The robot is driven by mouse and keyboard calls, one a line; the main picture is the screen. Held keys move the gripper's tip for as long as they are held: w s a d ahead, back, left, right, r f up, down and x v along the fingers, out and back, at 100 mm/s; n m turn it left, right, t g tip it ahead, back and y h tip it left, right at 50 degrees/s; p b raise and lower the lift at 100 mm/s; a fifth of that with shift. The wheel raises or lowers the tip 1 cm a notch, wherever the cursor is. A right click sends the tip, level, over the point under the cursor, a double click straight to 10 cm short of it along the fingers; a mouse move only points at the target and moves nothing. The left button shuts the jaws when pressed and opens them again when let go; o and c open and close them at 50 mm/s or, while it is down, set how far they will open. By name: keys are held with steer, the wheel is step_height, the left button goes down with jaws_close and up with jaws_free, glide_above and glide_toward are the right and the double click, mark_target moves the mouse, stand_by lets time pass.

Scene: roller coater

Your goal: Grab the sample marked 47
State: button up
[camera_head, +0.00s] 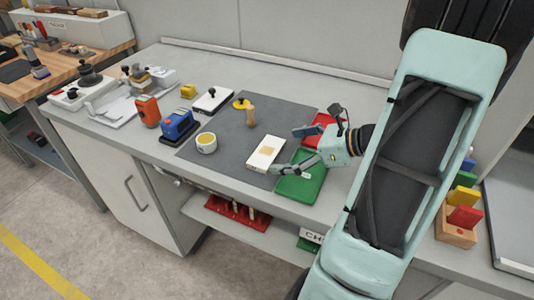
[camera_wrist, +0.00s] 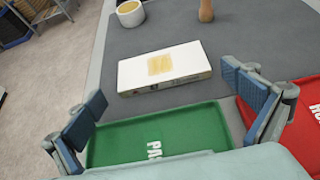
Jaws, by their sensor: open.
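A white block with a yellowish patch on top (camera_head: 266,153) lies on the dark grey mat; I cannot read a number 47 on it. It also shows in the wrist view (camera_wrist: 165,66), lying flat just beyond the green tray. My gripper (camera_head: 291,150) is open and empty, its fingers spread to either side of the block's near side. In the wrist view the blue finger pads of my gripper (camera_wrist: 162,88) stand wide apart, with the block between and beyond them, not touched. Small dark print on the block's near side is too small to read.
A green tray (camera_head: 302,188) and a red tray (camera_head: 317,129) lie close by, partly under my gripper. A cup (camera_head: 206,143) and a wooden-handled tool (camera_head: 251,117) stand on the mat (camera_head: 226,125). Blue (camera_head: 178,124) and orange (camera_head: 148,110) devices stand at the left.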

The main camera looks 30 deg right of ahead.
mark_target(267, 151)
steer(key=x, duration=0.3)
steer(key=shift+w+a+f, duration=0.15)
steer(key=shift+w+f, duration=0.05)
steer(key=shift+w, duration=0.05)
steer(key=c, duration=1)
steer(key=shift+o, duration=0.2)
steer(key=shift+r, duration=0.2)
